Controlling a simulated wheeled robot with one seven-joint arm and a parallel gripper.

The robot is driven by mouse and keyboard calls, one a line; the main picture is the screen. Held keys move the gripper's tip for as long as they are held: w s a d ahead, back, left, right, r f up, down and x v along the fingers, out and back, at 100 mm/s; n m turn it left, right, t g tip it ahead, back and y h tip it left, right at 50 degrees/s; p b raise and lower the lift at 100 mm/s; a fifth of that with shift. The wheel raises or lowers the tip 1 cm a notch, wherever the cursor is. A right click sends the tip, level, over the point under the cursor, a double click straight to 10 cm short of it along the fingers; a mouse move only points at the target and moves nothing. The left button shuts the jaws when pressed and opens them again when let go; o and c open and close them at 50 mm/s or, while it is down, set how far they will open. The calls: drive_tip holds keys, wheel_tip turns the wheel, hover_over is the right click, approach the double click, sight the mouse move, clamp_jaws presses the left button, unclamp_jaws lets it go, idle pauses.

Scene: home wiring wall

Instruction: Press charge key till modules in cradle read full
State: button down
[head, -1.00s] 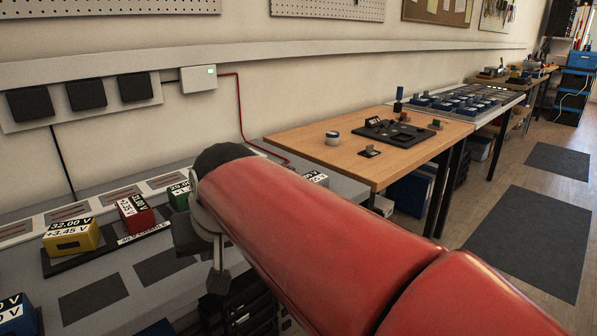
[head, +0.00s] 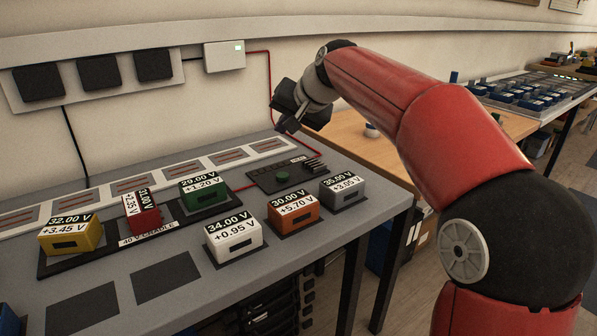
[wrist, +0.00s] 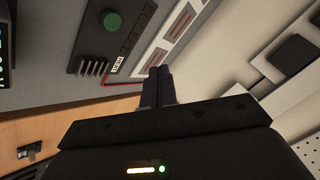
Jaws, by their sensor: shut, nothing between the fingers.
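The 40 V cradle (head: 60,265) is a dark tray on the grey bench, holding a yellow module (head: 69,236) reading 32.00 V +3.45 V, a red module (head: 142,212) reading 31.00 V +2.25 V, and a green module (head: 203,195) reading 29.00 V +1.20 V. A dark control panel (head: 262,184) with a round green key (head: 282,177) lies right of the cradle; the key also shows in the wrist view (wrist: 111,20). My gripper (head: 287,124) is shut and empty, above and behind the panel, apart from the key. Its closed fingers (wrist: 157,88) show in the wrist view.
White (head: 233,236), orange (head: 293,215) and grey (head: 342,190) modules stand on pads at the bench front. Empty dark pads lie at front left. A red cable (head: 269,75) runs from the white wall box (head: 224,57) to the bench. A wooden table adjoins at right.

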drive_tip(key=shift+f, duration=0.1)
drive_tip(key=b, duration=0.3)
hover_over(285, 177)
wheel_tip(285, 177, down, 7)
drive_tip(key=shift+r, duration=0.15)
drive_tip(key=shift+f+b, duration=0.85)
drive_tip(key=shift+f, duration=0.15)
drive_tip(key=shift+f, duration=0.1)
idle(1.2)
drive_tip(key=shift+f+b, duration=0.3)
drive_tip(key=shift+f+b, duration=0.4)
drive_tip(key=shift+f, duration=0.05)
idle(0.6)
idle(0.3)
drive_tip(key=shift+r+p, duration=0.8)
drive_tip(key=shift+r, duration=0.1)
